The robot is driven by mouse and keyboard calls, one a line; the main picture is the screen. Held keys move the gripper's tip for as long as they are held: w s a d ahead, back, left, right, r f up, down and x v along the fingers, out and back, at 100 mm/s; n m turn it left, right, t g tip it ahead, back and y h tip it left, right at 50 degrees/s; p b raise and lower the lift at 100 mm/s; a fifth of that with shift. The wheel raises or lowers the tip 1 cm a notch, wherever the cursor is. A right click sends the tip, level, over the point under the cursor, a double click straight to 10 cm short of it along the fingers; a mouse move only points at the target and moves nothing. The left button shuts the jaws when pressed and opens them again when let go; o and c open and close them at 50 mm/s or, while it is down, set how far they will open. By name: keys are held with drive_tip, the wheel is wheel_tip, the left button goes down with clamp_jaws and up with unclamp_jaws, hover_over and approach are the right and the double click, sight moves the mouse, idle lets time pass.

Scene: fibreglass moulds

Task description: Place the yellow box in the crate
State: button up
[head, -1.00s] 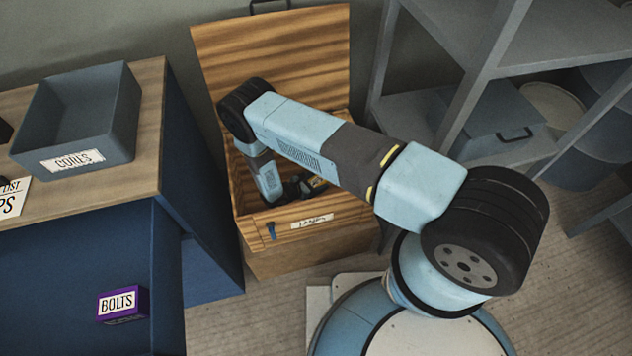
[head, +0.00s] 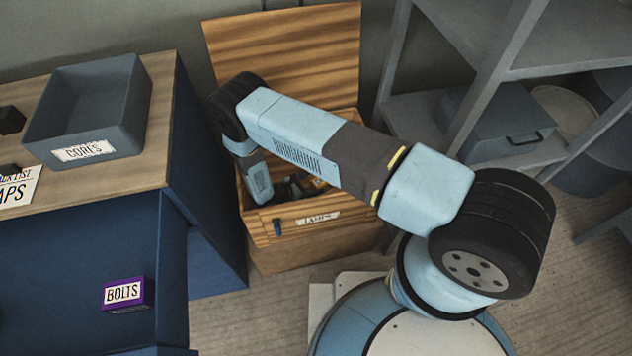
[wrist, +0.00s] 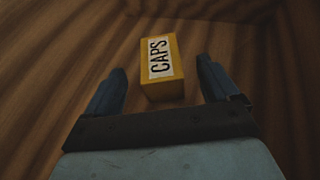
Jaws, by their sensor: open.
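The yellow box (wrist: 160,68), labelled CAPS, lies inside the open wooden chest, with wood grain around it in the wrist view. In the head view only a small yellow patch of it (head: 319,184) shows past my arm. The wooden chest (head: 345,232) has a raised lid and a label that looks like LAMPS. My gripper (wrist: 160,64) is open, reaching down into the chest, with one finger on each side of the yellow box and gaps between. My gripper also shows dark in the head view (head: 294,189), partly hidden by my arm.
A grey bin (head: 118,118) labelled CORES stands on the wooden-topped bench (head: 135,178) at left. A purple BOLTS box (head: 124,293) is on the blue surface below. Grey shelves (head: 432,118) stand close at right, holding a lidded container (head: 490,130). The chest walls surround my gripper.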

drive_tip(key=shift+s+a+r, duration=0.15)
drive_tip(key=shift+s+a, duration=0.05)
drive_tip(key=shift+a, duration=0.1)
